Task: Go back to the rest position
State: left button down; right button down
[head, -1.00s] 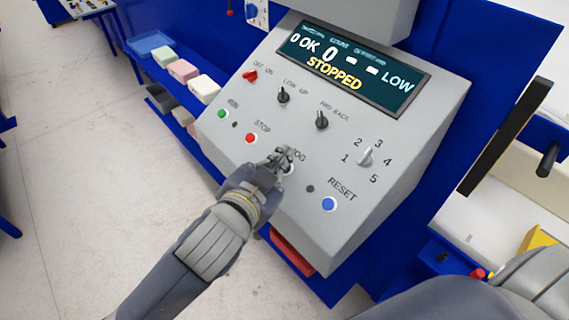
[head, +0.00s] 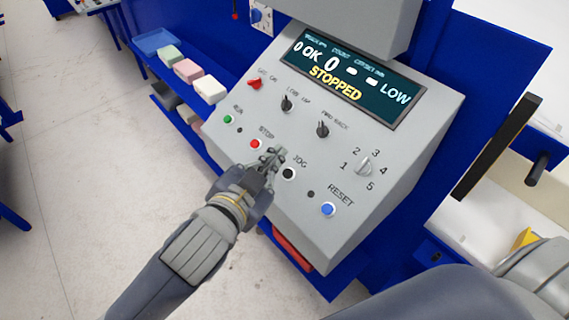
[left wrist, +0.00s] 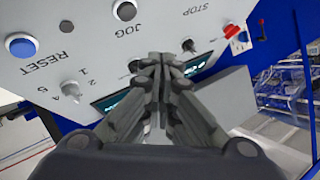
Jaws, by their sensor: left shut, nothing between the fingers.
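My left gripper (head: 274,157) is shut and empty in front of the grey control panel (head: 420,150). In the head view it covers panel between the red STOP button (head: 255,144) and the black JOG button (head: 289,174). The left wrist view shows its closed fingers (left wrist: 160,62) together, with the JOG button (left wrist: 125,10) and the blue RESET button (left wrist: 22,46) beyond. Whether the fingertips touch the panel is not clear. The display (head: 351,79) reads STOPPED and LOW. The grey arm at the lower right is mine; its gripper is out of view.
Foam blocks in green, pink (head: 187,71) and white (head: 210,89) sit on a blue shelf left of the panel, beside a blue tray (head: 156,42). A red bin (head: 292,247) is under the panel. Open floor (head: 90,150) lies to the left.

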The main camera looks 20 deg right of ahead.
pick_arm(q)
jog(key=s+a+f+n+g+y, duration=0.1)
jog(key=s+a+f+n+y, duration=0.2)
jog(key=a+f, duration=0.5)
jog(key=s+a+f+n+g+y, duration=0.1)
jog(key=a+f+n+y, duration=0.2)
jog(key=a+f+n, duration=0.5)
jog(key=s+a+f+n+g+y, duration=0.1)
jog(key=s+a+f+g+y, duration=0.2)
jog(key=s+a, duration=0.5)
jog(key=s+a+f+g+y, duration=0.1)
jog(key=s+a+f+g, duration=0.1)
jog(key=s+a+f, duration=0.6)
notch_tip(320, 180, down, 25)
jog(key=w+a+g+b, duration=0.1)
jog(key=b, duration=0.2)
jog(key=s+a+f+g+b, duration=0.1)
jog(key=s+a+f+b, duration=0.2)
jog(key=s+f, duration=1.4)
jog(key=shift+s+a+f+g+b, duration=0.15)
jog(key=shift+f+g+b, duration=0.15)
jog(key=shift+f, duration=1.5)
